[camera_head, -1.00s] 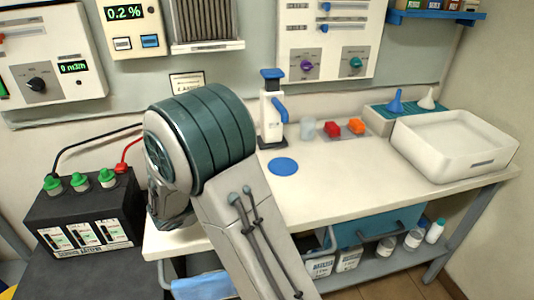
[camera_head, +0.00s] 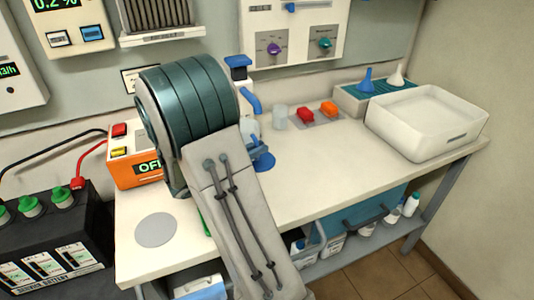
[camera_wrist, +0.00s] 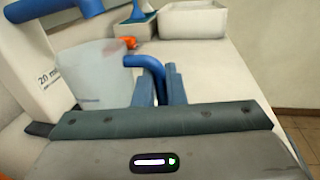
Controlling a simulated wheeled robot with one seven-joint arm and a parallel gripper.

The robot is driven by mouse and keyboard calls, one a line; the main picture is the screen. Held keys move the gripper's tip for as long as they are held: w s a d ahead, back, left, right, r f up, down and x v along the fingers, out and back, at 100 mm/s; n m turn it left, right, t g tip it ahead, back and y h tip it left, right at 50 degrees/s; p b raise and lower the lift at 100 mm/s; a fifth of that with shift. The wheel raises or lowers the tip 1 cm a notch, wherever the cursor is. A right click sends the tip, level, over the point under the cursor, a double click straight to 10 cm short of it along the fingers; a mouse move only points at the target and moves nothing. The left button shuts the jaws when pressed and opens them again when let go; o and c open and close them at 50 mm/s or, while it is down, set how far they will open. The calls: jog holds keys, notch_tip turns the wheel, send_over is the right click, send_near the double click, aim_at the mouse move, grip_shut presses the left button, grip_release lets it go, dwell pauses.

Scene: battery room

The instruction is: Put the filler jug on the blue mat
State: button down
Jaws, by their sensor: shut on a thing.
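The filler jug (camera_wrist: 100,72) is a translucent whitish vessel with a blue handle (camera_wrist: 152,66) in the wrist view. My gripper (camera_wrist: 160,85) is shut on that handle. In the head view a little of the jug (camera_head: 252,127) shows past my arm.
A white dispenser with a blue top (camera_head: 238,68) stands close behind the jug. A grey disc (camera_head: 155,230) and an orange device (camera_head: 135,173) are at left. The front middle bench is clear.

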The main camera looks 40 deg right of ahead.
jog(key=shift+d+f, duration=1.75)
jog(key=shift+d, duration=0.1)
jog(key=shift+f, duration=0.15)
jog(key=c, duration=1.5)
grip_release()
